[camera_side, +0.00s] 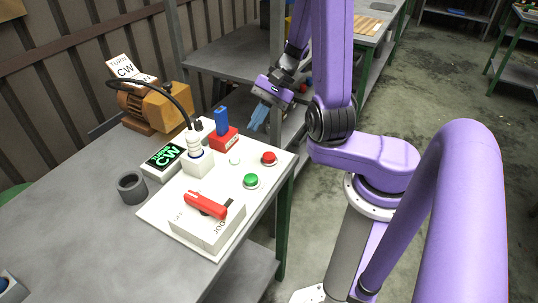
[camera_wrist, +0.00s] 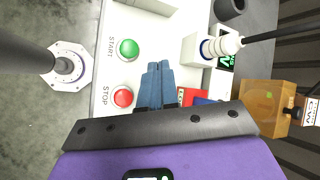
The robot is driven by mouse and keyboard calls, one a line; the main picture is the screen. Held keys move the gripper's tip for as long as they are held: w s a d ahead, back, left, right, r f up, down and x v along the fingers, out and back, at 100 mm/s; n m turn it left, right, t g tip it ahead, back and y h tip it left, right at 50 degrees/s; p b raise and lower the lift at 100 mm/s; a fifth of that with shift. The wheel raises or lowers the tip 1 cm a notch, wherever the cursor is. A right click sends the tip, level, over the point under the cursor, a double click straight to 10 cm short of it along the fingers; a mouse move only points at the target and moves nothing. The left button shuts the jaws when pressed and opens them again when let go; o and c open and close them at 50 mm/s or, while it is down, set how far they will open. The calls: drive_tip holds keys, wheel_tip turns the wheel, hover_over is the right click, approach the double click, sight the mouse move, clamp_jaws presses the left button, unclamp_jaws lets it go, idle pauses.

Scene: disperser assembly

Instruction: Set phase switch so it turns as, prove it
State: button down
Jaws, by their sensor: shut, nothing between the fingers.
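A white switch box (camera_side: 208,222) with a red lever (camera_side: 205,204) sits at the board's near end. Its lettering is too small to read fully. The green START button (camera_wrist: 129,48) and red STOP button (camera_wrist: 123,97) are beside it. A display (camera_side: 165,156) glows green with "CW". A card (camera_side: 122,67) by the orange-brown motor (camera_side: 150,107) reads "TURN CW". A white plug (camera_side: 195,143) with a black cable sits on a white socket block. My gripper (camera_wrist: 157,66) is shut and empty, its blue fingers (camera_side: 258,117) off the board's far end, near the STOP button and red block.
A red block with an upright blue handle (camera_side: 222,121) stands at the board's far end. A dark grey ring-shaped cup (camera_side: 131,188) stands left of the board. The black cable arches above the display. The table's left part (camera_side: 70,240) is mostly clear.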

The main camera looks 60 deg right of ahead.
drive_tip(key=shift+s+d+f+m+t+h, duration=0.2)
drive_tip(key=shift+s+d+m+t, duration=0.2)
drive_tip(key=shift+d+m+t, duration=0.45)
drive_tip(key=shift+s+d+f+m+t+h, duration=0.15)
drive_tip(key=shift+s+d+m+t, duration=0.4)
drive_tip(key=shift+m, duration=0.55)
drive_tip(key=shift+s+d+f+m+t+h, duration=0.1)
drive_tip(key=shift+s+d+m+t+h, duration=0.15)
drive_tip(key=shift+d+m+t, duration=0.45)
drive_tip(key=shift+d+f+m, duration=0.1)
drive_tip(key=shift+d+m, duration=0.05)
drive_tip(key=shift+m, duration=0.1)
approach(266, 156)
drive_tip(key=shift+w+a+f, duration=0.4)
drive_tip(key=shift+w+a, duration=0.2)
drive_tip(key=shift+w, duration=0.1)
drive_tip(key=shift+w+a+f, duration=0.35)
drive_tip(key=shift+w+a, duration=0.2)
drive_tip(key=shift+w, duration=0.1)
drive_tip(key=shift+w+a+f, duration=0.4)
drive_tip(key=shift+w+a, duration=0.2)
drive_tip(key=shift+w, duration=0.1)
drive_tip(key=shift+f, duration=0.15)
drive_tip(key=shift+f, duration=0.25)
drive_tip(key=shift+f, duration=0.9)
drive_tip(key=shift+r, duration=1.35)
